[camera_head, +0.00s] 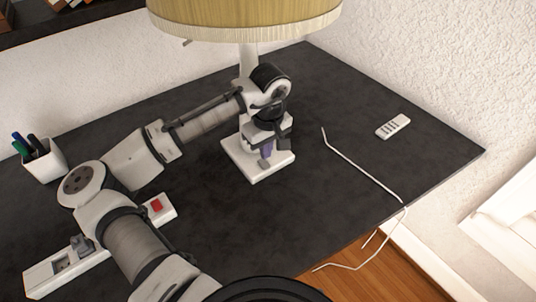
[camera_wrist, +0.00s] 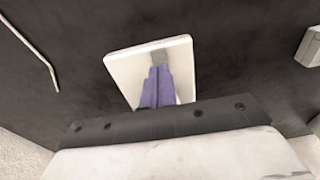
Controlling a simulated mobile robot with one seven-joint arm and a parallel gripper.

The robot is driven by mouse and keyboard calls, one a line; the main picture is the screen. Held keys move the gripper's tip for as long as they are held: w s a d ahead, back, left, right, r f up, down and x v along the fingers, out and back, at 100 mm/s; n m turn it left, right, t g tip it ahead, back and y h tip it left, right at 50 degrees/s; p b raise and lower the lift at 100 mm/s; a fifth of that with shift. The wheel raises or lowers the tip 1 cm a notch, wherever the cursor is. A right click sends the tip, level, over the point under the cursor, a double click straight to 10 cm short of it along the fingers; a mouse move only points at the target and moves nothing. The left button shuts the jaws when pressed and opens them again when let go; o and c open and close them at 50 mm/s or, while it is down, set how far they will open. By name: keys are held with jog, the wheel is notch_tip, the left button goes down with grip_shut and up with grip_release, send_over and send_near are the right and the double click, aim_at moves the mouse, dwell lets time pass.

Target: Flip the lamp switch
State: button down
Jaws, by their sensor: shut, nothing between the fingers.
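The lamp has a yellow-tan shade (camera_head: 245,18) at the top of the head view and a white post on a square white base (camera_head: 275,171). The base also shows in the wrist view (camera_wrist: 122,66). A small grey switch (camera_head: 264,163) sits on the base and also shows in the wrist view (camera_wrist: 160,56). My gripper (camera_head: 267,155) points down over the base, with its purple fingers (camera_wrist: 157,78) shut together and empty. The fingertips are right at the switch. I cannot tell whether they touch it.
A white power strip (camera_head: 98,258) with a red switch (camera_head: 156,205) lies at the left, partly behind my arm. A pen cup (camera_head: 44,162) stands at the far left. A remote (camera_head: 393,126) and a white cable (camera_head: 365,171) lie right of the lamp on the dark table (camera_head: 330,95).

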aim_at(267, 168)
notch_tip(267, 168, up, 10)
jog(key=b, duration=0.2)
jog(key=shift+s+d, duration=0.2)
jog(key=shift+s, duration=0.05)
jog(key=shift+r, duration=0.15)
